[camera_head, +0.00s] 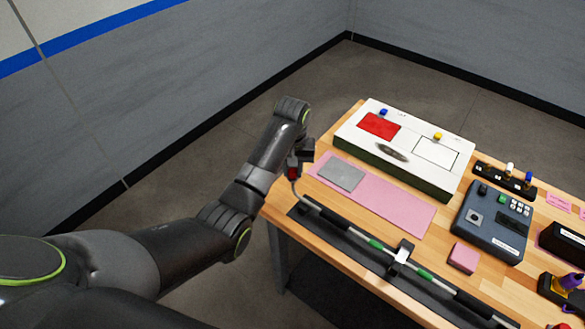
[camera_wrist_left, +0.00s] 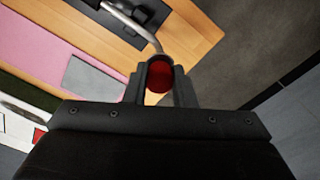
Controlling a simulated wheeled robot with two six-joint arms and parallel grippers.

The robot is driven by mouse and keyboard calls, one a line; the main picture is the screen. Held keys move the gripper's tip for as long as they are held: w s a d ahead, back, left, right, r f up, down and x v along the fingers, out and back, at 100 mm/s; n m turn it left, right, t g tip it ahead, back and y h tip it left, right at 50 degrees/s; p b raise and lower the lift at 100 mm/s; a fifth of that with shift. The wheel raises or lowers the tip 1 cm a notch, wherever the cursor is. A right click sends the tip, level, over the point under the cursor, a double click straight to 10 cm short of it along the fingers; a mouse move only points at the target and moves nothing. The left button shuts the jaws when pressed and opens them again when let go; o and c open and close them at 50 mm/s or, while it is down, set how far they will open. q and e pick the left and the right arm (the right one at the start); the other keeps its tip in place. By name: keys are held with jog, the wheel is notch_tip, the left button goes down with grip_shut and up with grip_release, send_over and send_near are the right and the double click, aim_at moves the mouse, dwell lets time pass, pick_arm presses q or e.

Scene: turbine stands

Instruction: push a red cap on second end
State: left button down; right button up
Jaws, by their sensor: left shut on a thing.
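My left gripper (camera_head: 297,170) is above the near left corner of the workbench, shut on a red cap (camera_head: 293,173). In the left wrist view the red cap (camera_wrist_left: 160,77) sits between the fingers (camera_wrist_left: 160,84), close to the end of a bent grey tube (camera_wrist_left: 148,38). I cannot tell whether the cap touches the tube end. In the head view the tube (camera_head: 302,196) curves up at the left end of a long dark rod with green bands (camera_head: 376,244), lying along a black strip. My right gripper is not in view.
A pink mat with a grey pad (camera_head: 341,175) lies behind the rod. A white box (camera_head: 350,145) with a red panel is behind that. A blue-grey control box (camera_head: 492,222) and a pink block (camera_head: 463,257) are to the right. Open floor lies beyond the bench's left edge.

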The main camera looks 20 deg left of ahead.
pick_arm(q)
jog(key=shift+s+f, duration=0.3)
jog(key=shift+f, duration=0.25)
jog(key=c, duration=1.4)
grip_release()
jog(key=shift+o, duration=1.3)
jog(key=shift+w, duration=0.35)
jog(key=shift+o, duration=0.9)
jog(key=shift+s+r, duration=0.1)
jog(key=shift+r, duration=0.1)
jog(key=shift+f, duration=0.1)
